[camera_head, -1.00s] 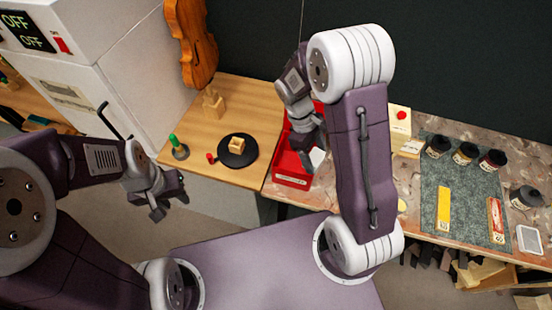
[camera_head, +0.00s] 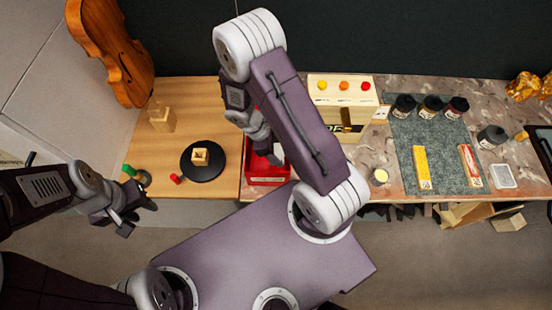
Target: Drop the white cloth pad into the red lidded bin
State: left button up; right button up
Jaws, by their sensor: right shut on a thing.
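The red bin (camera_head: 268,181) stands on the bench near its front edge, and its inside is partly visible. My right gripper (camera_head: 268,150) is over the bin, pointing down, and is shut on a small white piece that looks like the white cloth pad (camera_head: 279,153). The pad shows at the fingertips, above or just within the bin opening; I cannot tell which. My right forearm hides part of the bin's back and right, and I cannot make out its lid. My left gripper (camera_head: 137,213) is open and empty, in front of the wooden bench's edge.
A black round dish (camera_head: 205,172) with a small wooden block, a green-topped piece (camera_head: 129,170) and a red piece (camera_head: 176,179) lie left of the bin. A wooden box with coloured buttons (camera_head: 341,88) stands right. Several dark jars and a grey mat (camera_head: 440,150) lie further right.

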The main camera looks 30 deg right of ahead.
jog(key=shift+s+a+f, duration=0.1)
jog(key=shift+s+f, duration=0.15)
jog(key=shift+f, duration=0.55)
notch_tip(320, 180, down, 3)
jog(key=shift+b, duration=0.35)
jog(key=shift+w+f, duration=0.15)
jog(key=shift+f, duration=0.2)
jog(key=shift+f, duration=0.15)
jog(key=shift+f+b, duration=0.5)
jog(key=shift+b, duration=0.1)
jog(key=o, duration=1.5)
jog(key=shift+r, duration=0.1)
jog(key=shift+c, duration=0.2)
